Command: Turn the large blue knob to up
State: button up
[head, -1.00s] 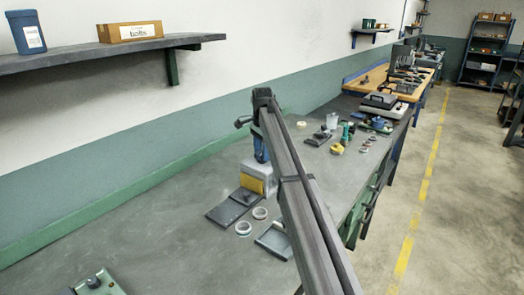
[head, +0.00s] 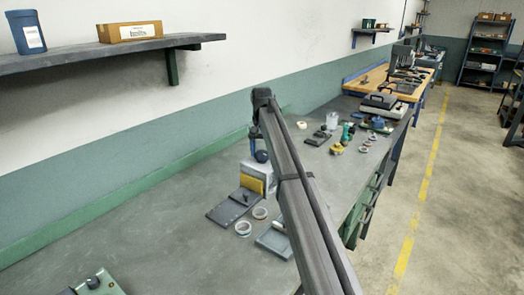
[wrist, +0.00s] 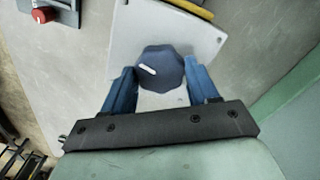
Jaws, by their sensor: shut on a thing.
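The large blue knob (wrist: 168,66) sits on a pale box (wrist: 122,45) in the wrist view. It is dark blue with a scalloped rim, and its short white mark points to the left of the picture, tilted slightly up. My gripper (wrist: 160,70) has one blue finger on each side of the knob and is shut on it. In the head view the pale box (head: 252,173) stands on the bench with a yellow part on its front. My arm hides much of the gripper there.
A dark plate (head: 226,211) with a black knob lies in front of the box, beside tape rolls (head: 243,228) and a grey tray (head: 274,242). A red button (wrist: 43,15) shows in the wrist view. The bench (head: 130,225) is mostly bare at the left.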

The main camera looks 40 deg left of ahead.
jog(key=n, duration=0.5)
jog(key=shift+n, duration=0.3)
jog(key=n, duration=1.3)
jog(key=shift+n, duration=0.3)
jog(key=n, duration=1.3)
jog(key=shift+n, duration=2.5)
